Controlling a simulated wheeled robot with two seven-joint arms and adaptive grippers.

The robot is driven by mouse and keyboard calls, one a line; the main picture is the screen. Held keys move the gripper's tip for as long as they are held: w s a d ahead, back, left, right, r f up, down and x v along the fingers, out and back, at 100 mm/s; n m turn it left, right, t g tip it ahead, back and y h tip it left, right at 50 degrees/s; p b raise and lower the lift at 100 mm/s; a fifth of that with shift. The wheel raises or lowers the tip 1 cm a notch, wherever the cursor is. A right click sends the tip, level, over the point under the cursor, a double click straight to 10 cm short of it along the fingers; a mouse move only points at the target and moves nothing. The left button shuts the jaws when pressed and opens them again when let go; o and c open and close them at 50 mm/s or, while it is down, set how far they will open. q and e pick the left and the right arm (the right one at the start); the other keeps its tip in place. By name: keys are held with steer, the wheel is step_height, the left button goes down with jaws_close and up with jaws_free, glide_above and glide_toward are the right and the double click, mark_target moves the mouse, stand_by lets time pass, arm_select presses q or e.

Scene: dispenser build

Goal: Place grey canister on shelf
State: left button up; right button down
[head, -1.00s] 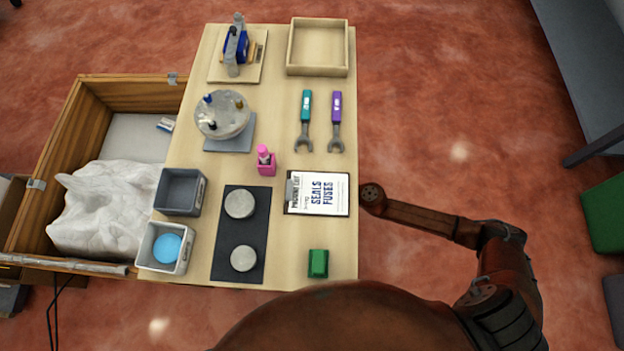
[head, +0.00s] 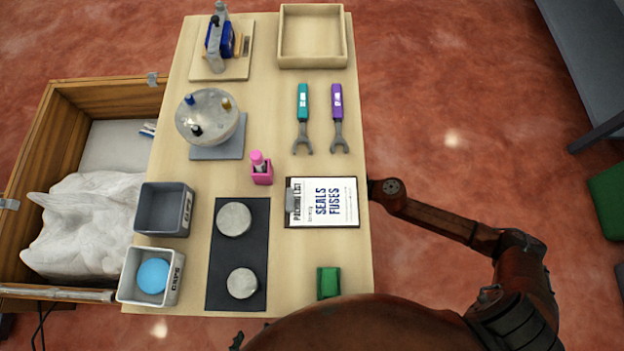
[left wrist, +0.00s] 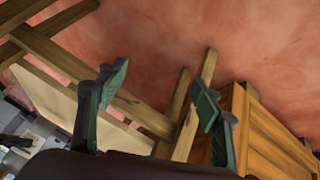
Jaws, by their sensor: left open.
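Two round grey discs lie on the black mat in the head view, one upper (head: 234,219) and one lower (head: 242,283). From above I cannot tell whether either is the grey canister's top. No shelf can be made out for certain. My left gripper (left wrist: 160,96) is open and empty in the left wrist view, its green-padded fingers wide apart with wooden beams and floor beyond. In the head view only a small dark part, perhaps of it, shows at the bottom edge. My right arm reaches in beside the table's right edge; its fingers do not show.
The table (head: 262,100) holds a round grey stand (head: 209,116), two wrenches, a pink holder (head: 261,172), a clipboard (head: 322,202), a green block (head: 328,282), two grey bins and an empty wooden tray (head: 312,36). A wooden crate (head: 60,122) stands left. A dark bench (head: 582,62) is upper right.

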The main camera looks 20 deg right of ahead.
step_height(320, 180, down, 2)
steer(key=shift+f+b, duration=0.2)
steer(key=shift+b, duration=0.35)
steer(key=shift+f, duration=0.3)
arm_select(q)
steer(key=f, duration=0.2)
steer(key=f+t, duration=0.1)
steer(key=shift+w+a, duration=0.25)
steer(key=shift+a, duration=0.05)
arm_select(e)
steer(key=shift+r, duration=0.1)
steer(key=shift+f+b, duration=0.25)
steer(key=shift+b, duration=0.05)
arm_select(q)
steer(key=shift+f, duration=0.15)
arm_select(e)
steer(key=c, duration=0.9)
jaws_free()
steer(key=shift+f, duration=0.1)
steer(key=shift+c, duration=0.2)
